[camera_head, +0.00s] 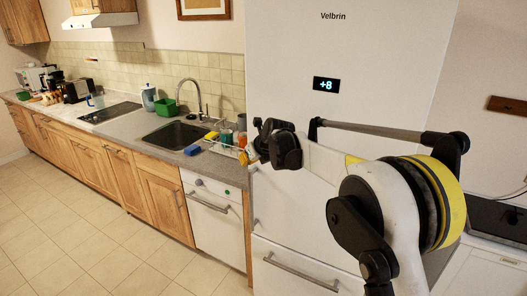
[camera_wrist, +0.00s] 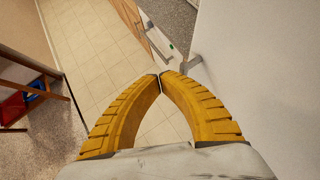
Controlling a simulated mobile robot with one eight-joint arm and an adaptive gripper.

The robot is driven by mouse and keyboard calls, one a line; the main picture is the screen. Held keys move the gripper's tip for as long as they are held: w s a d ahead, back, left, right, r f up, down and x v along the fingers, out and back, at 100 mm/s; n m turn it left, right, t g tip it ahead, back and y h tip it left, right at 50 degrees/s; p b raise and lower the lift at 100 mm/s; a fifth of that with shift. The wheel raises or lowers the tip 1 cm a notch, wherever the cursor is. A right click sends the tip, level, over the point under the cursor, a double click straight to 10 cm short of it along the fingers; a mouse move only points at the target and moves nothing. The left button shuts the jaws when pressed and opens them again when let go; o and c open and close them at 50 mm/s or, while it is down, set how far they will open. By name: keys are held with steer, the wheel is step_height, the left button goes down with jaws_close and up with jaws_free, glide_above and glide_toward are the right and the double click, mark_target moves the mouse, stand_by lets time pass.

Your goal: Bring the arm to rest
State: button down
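My arm (camera_head: 405,195) reaches across the front of the white fridge (camera_head: 340,45) in the head view. My gripper (camera_wrist: 160,78) shows in the wrist view as two ribbed yellow fingers whose tips meet. It is shut with nothing visible between the fingers, above the tiled floor. In the head view only a little yellow of my gripper (camera_head: 247,156) shows, left of the fridge front and near the counter's end; the dark wrist joints hide most of it.
The counter (camera_head: 130,122) runs left from the fridge, with a sink (camera_head: 175,135), a dish rack holding cups (camera_head: 226,136), a blue sponge (camera_head: 192,150) and a green container (camera_head: 166,106). A white dishwasher (camera_head: 213,222) sits below. The tiled floor (camera_head: 60,225) is clear. A wooden shelf (camera_wrist: 25,85) stands left in the wrist view.

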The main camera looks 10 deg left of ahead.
steer(key=s+d+r+n+h+b, duration=0.25)
steer(key=s+d+n, duration=0.45)
steer(key=s+d, duration=0.45)
steer(key=s+d+r+n+h+b, duration=0.1)
steer(key=s+d+r+n+b, duration=0.2)
steer(key=s+d+n, duration=0.8)
steer(key=s+d+f+n+h+b, duration=0.1)
steer(key=s+d+f+n, duration=0.3)
steer(key=s+d, duration=0.5)
steer(key=s+d+f+n+h+b, duration=0.1)
steer(key=s+d+f+n+b, duration=0.2)
steer(key=s+d+f, duration=0.5)
steer(key=s+f+n, duration=0.1)
steer(key=s, duration=0.3)
steer(key=shift+d+f+n+t+h, duration=0.3)
steer(key=shift+d+n+t+h, duration=0.05)
steer(key=shift+d+n+t, duration=0.05)
steer(key=shift+s, duration=0.1)
